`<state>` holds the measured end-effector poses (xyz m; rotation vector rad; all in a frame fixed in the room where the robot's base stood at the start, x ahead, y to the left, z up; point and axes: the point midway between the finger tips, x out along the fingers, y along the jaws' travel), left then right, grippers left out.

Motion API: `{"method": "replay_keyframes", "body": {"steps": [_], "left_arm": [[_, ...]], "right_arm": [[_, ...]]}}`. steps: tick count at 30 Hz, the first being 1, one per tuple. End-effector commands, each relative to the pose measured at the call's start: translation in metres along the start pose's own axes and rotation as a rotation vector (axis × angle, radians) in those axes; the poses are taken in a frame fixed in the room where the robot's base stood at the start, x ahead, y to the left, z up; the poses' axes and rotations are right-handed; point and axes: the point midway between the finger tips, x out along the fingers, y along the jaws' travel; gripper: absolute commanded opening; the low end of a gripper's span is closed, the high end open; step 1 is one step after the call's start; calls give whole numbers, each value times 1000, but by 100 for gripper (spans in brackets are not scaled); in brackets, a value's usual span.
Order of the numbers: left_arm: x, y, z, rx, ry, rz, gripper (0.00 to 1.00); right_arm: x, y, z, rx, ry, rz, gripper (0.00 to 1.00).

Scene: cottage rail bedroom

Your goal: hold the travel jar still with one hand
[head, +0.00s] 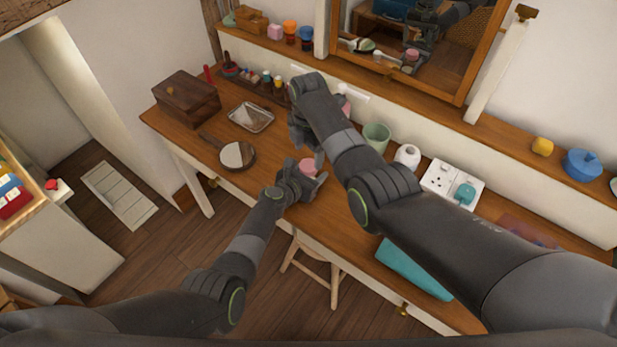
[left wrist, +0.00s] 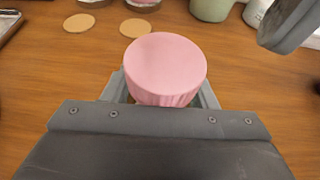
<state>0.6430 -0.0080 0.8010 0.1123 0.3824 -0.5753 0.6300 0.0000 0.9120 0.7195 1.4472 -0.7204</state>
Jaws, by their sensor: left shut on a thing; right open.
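The travel jar shows as a round pink ribbed lid (head: 307,166) near the front edge of the wooden desk. In the left wrist view its pink top (left wrist: 165,66) sits upright between the fingers, and its lower part is hidden. My left gripper (head: 311,181) is shut on the jar from the front. My right gripper (head: 305,140) is open over the desk, just behind the jar and apart from it. A grey part of what looks like my right gripper (left wrist: 290,24) shows at the upper right of the left wrist view.
A round hand mirror (head: 236,155), metal tray (head: 251,117) and wooden box (head: 187,99) lie to the left. A green cup (head: 376,137), white vase (head: 407,156) and wall socket (head: 453,185) are to the right. Two tan discs (left wrist: 136,28) lie behind the jar. A stool (head: 315,263) stands below.

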Motion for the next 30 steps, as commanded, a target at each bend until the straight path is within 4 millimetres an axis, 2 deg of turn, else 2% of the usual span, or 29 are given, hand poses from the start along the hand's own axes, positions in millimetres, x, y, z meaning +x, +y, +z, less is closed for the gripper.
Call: {"method": "replay_keyframes", "body": {"steps": [7,13,23,26,30], "left_arm": [[0,0,0,0,0,0,0],[0,0,0,0,0,0,0],[0,0,0,0,0,0,0],[0,0,0,0,0,0,0],[0,0,0,0,0,0,0]], "right_arm": [[-1,0,0,0,1,-2,66],[-1,0,0,0,1,-2,91],[-3,0,0,0,1,-1,92],[-12,1,0,0,0,2,92],[-33,1,0,0,-1,4,92]]}}
